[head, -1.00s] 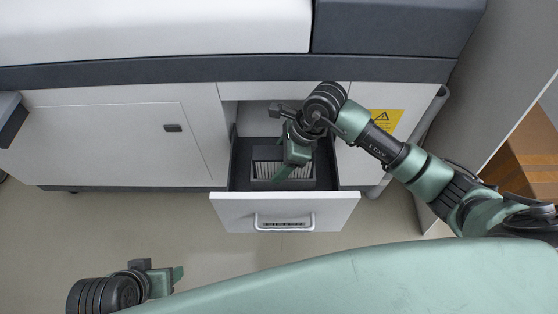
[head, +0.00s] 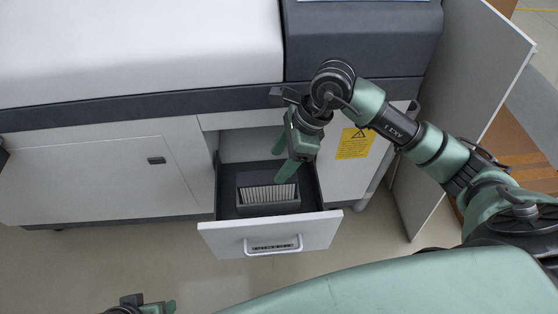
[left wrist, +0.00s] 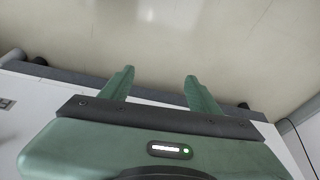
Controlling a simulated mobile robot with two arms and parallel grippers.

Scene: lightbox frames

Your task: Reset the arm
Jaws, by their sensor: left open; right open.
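My right arm (head: 405,130) reaches in from the right in the head view. Its green gripper (head: 283,158) is open, with its fingers above the back of the pulled-out drawer (head: 317,228); nothing shows between them. My left gripper (head: 160,306) is only partly in the head view, low at the bottom edge, away from the cabinet. In the left wrist view its two green fingers (left wrist: 160,76) stand wide apart and empty, with pale floor beyond the tips.
A dark box (head: 268,207) with a ribbed white inside sits in the open drawer. A white cabinet (head: 105,180) with a yellow warning label (head: 355,143) stands behind. A panel (head: 470,100) rises at the right. The floor (head: 110,260) in front is clear.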

